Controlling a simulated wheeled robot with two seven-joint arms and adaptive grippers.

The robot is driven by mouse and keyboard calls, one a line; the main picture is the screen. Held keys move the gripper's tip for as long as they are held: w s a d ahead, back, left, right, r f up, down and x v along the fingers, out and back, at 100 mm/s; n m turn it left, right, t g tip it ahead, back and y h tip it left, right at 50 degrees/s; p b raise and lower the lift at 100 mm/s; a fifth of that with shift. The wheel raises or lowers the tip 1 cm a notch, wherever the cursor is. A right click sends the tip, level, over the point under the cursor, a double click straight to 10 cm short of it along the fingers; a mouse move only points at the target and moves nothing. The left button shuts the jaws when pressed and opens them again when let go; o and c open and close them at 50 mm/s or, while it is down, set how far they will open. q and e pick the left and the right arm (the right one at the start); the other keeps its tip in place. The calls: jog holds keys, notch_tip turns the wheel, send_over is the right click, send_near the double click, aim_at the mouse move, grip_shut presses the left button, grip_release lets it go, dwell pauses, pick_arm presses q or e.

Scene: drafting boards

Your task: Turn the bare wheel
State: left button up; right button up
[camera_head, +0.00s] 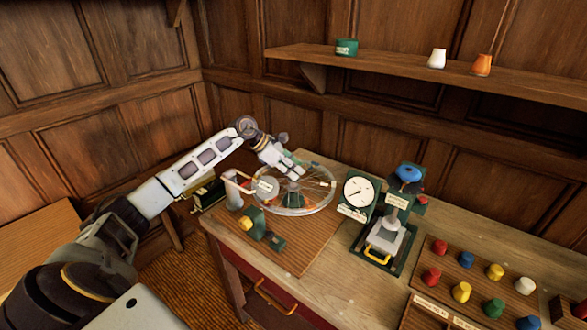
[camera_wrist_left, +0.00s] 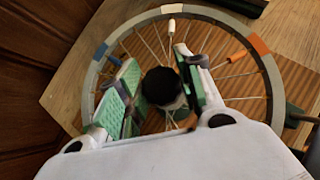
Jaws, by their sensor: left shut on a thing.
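The bare wheel (camera_head: 322,205) lies flat over the left part of the wooden bench, with a thin pale rim and thin spokes. In the left wrist view its rim (camera_wrist_left: 262,48) carries blue, white and orange marks, and some spokes bear a white or an orange sleeve. My left gripper (camera_head: 292,176) reaches down over the wheel's middle from the back left. Its green-padded fingers (camera_wrist_left: 163,92) stand on both sides of a black-topped knob (camera_wrist_left: 160,86) at the hub and are shut on it. The fingers hide part of the spokes. My right gripper is out of view.
A dial gauge (camera_head: 358,192) and a stand with a blue knob (camera_head: 408,174) are right of the wheel. A green block with a yellow knob (camera_head: 246,222) is in front. Coloured knobs fill a board (camera_head: 477,276) at right. A shelf (camera_head: 400,64) runs above.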

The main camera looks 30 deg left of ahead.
pick_arm(q)
jog(key=shift+c, duration=1.3)
grip_shut()
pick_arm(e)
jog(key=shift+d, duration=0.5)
pick_arm(q)
jog(key=shift+m+g+h+b, duration=0.3)
jog(key=shift+m+b, duration=0.15)
jog(key=shift+m, duration=0.05)
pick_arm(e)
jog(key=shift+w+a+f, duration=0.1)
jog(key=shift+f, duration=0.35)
